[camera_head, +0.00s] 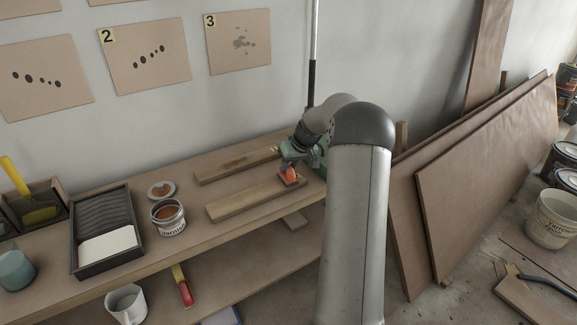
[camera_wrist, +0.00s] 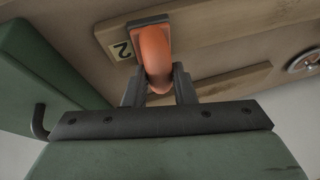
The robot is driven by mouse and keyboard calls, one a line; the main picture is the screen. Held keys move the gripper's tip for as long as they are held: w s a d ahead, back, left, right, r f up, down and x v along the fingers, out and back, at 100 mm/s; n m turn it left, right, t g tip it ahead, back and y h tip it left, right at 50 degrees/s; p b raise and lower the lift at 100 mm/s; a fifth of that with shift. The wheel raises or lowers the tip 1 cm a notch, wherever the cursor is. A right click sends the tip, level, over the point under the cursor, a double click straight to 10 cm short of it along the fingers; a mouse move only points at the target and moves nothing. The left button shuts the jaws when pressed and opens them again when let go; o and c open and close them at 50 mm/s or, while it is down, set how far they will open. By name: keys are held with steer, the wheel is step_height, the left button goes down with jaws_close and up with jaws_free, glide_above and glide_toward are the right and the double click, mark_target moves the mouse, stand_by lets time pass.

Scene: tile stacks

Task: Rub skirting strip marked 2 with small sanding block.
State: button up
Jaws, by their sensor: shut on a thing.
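My gripper (camera_head: 291,164) is shut on the orange handle of the small sanding block (camera_head: 290,176), which has a dark flat base. In the wrist view the fingers (camera_wrist: 159,92) close on the sanding block's handle (camera_wrist: 155,50). The skirting strip marked 2 (camera_wrist: 210,22) lies under the block, its yellow label (camera_wrist: 122,51) beside the base. In the head view this is the nearer strip (camera_head: 245,200), with the block at its right end. I cannot tell whether the base touches the wood. A second strip (camera_head: 232,166) lies behind, roughly parallel; its own marking is not readable.
An open tin (camera_head: 168,218), a loose lid (camera_head: 161,190) and a black paint tray (camera_head: 105,232) stand left of the strips. A green object (camera_wrist: 35,75) is close beside my gripper in the wrist view. Large boards (camera_head: 480,170) lean at right. Bench space between tin and strips is clear.

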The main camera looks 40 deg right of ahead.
steer(key=shift+r+p, duration=1.85)
steer(key=shift+r, duration=1.6)
